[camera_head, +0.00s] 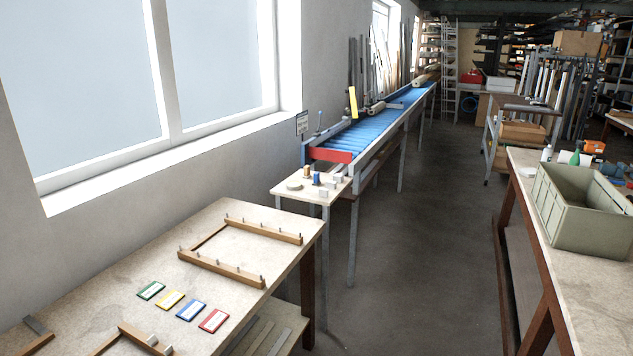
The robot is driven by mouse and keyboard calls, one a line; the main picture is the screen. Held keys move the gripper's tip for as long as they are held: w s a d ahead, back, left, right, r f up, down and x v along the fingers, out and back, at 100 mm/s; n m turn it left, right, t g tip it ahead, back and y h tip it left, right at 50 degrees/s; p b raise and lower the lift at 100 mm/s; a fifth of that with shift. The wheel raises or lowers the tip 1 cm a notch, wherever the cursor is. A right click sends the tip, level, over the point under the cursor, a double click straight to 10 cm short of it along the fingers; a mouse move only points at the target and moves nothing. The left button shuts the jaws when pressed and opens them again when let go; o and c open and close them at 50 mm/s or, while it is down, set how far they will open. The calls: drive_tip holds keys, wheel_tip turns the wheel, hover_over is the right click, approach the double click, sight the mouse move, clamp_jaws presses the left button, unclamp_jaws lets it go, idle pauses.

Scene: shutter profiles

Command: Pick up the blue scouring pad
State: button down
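No thing in the camera_head view is plainly a blue scouring pad. A flat blue-edged rectangle with a pale middle (191,310) lies on the near wooden table (110,260), in a slanting row between a yellow-edged one (170,300) and a red-edged one (213,321). A small upright blue item (316,178) stands on the small pale table (300,190) at the roller conveyor's near end. It is too small to tell what it is. My gripper is not in view.
A green-edged rectangle (150,290) ends the row. Wooden pegged frames (225,270) and (140,340) lie on the near table. The blue roller conveyor (370,125) runs back along the wall. A grey-green crate (575,215) stands on the right bench. The floor (430,240) between is clear.

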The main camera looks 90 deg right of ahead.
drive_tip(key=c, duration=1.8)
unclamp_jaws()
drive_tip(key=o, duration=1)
